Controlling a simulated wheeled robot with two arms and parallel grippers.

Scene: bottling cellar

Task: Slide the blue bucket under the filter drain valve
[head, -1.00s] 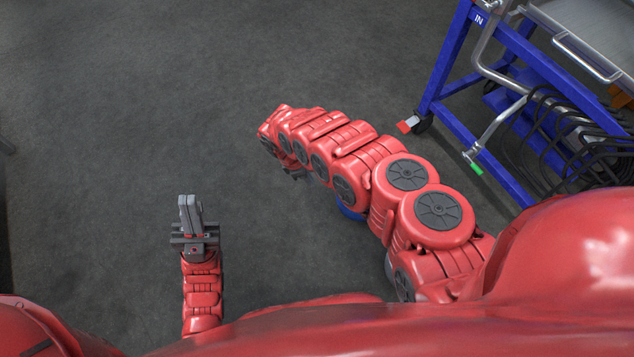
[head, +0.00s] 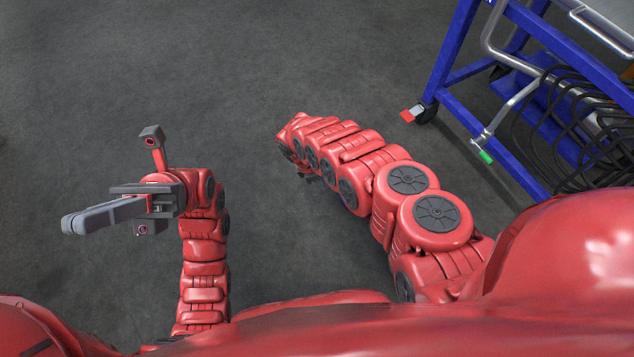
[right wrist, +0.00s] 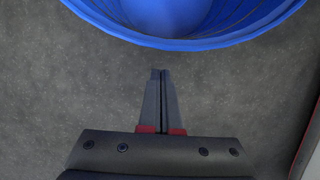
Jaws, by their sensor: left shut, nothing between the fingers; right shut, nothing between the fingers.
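The blue bucket (right wrist: 190,43) shows at the top of the right wrist view, cut off by the frame, its near rim just beyond my right fingertips. A narrow strip of floor seems to lie between rim and fingers. My right gripper (right wrist: 160,75) is shut and empty. In the head view my right arm hides the bucket and most of that gripper. My left gripper (head: 72,224) is shut and empty, pointing left over bare floor. A bent silver pipe with a green tip (head: 486,157) hangs from the blue-framed unit; I cannot tell surely that it is the drain valve.
The grey floor is clear at the left, at the back and between my arms.

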